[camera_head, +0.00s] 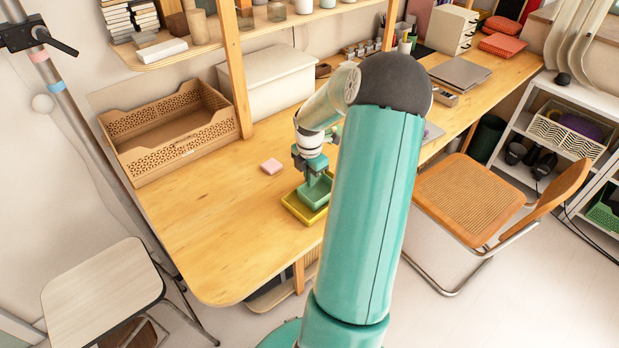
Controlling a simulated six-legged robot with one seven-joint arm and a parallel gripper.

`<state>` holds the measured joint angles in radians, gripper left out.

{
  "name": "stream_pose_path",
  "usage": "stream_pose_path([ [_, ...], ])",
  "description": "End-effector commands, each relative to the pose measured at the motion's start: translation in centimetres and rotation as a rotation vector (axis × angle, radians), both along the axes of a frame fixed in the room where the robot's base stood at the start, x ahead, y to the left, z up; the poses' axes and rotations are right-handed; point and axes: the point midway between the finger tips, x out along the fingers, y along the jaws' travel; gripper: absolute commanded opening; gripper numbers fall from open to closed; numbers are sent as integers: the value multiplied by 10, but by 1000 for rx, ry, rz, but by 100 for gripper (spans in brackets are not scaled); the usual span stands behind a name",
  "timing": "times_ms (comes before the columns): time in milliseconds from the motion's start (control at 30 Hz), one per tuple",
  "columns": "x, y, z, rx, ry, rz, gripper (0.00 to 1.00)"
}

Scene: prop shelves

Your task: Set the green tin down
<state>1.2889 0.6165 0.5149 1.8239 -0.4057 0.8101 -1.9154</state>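The green tin (317,191) is a small open box at the near edge of the wooden desk. It is over or in a shallow yellow tray (291,208); I cannot tell whether it touches the tray's floor. My gripper (311,176) points down at the tin, with its fingers at the tin's back rim. The fingers are too small to show whether they are closed on the rim. My teal arm hides the desk just right of the tin.
A brown perforated crate (152,162) and a white box (268,88) stand at the back. The desk's front left is clear. A cane chair (469,197) stands at right, a stool (101,295) at left.

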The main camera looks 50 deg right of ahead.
Motion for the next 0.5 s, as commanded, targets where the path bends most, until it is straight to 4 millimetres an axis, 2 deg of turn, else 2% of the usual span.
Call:
stream_pose_path([
  [367,0,0,-5,0,0,2,0],
  [400,0,0,-5,0,0,1,8],
  [500,0,0,-5,0,0,1,24],
])
